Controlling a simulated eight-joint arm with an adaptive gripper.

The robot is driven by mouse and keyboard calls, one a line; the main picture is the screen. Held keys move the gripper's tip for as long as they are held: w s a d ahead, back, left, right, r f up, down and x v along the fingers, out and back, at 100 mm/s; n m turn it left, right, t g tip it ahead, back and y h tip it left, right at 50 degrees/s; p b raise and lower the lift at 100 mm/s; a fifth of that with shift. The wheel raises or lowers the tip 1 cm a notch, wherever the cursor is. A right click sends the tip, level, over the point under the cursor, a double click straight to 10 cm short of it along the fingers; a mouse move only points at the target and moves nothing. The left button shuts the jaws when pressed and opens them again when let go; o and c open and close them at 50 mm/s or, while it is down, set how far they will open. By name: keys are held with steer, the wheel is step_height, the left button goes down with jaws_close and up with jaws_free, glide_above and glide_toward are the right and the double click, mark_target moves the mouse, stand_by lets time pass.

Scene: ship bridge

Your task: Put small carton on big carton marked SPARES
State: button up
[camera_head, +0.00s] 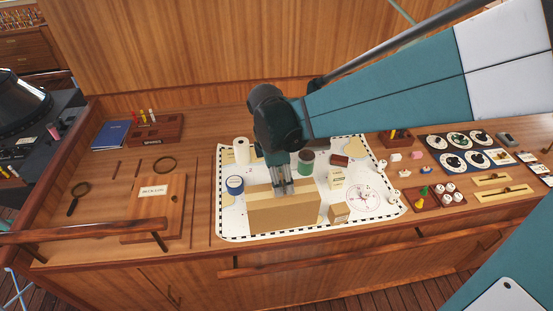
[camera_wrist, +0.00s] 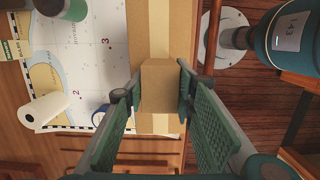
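The big carton (camera_head: 284,215) is a brown box with a paler tape band, lying on the chart near the counter's front. No SPARES marking can be read on its visible sides. My gripper (camera_head: 282,188) points down over its top. In the wrist view, the small carton (camera_wrist: 160,84) sits between the fingertips (camera_wrist: 160,90), which appear to touch both its sides. The big carton (camera_wrist: 165,20) is directly beneath it. I cannot tell whether the small carton rests on it or hangs just above. In the head view my fingers mostly hide the small carton.
A brown box (camera_head: 339,214) and a cream box (camera_head: 336,179) stand right of the big carton. A blue tape roll (camera_head: 235,185), white roll (camera_head: 241,150) and green can (camera_head: 305,160) are close by. A wooden rail (camera_head: 330,257) runs along the front edge.

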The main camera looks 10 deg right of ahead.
steer(key=o, duration=0.5)
steer(key=shift+c, duration=0.2)
steer(key=shift+r, duration=0.15)
step_height(320, 180, up, 12)
steer(key=a, duration=0.1)
steer(key=shift+a, duration=0.4)
steer(key=shift+d, duration=0.1)
stand_by(0.5)
steer(key=s+d+m+t+y, duration=0.1)
steer(key=s+d+m+t, duration=0.6)
steer(key=s+d+m, duration=0.5)
steer(key=s+m, duration=0.1)
steer(key=m, duration=0.5)
steer(key=shift+s+d+f+y, duration=0.25)
steer(key=shift+s+d+y, duration=0.05)
steer(key=shift+s+y, duration=0.1)
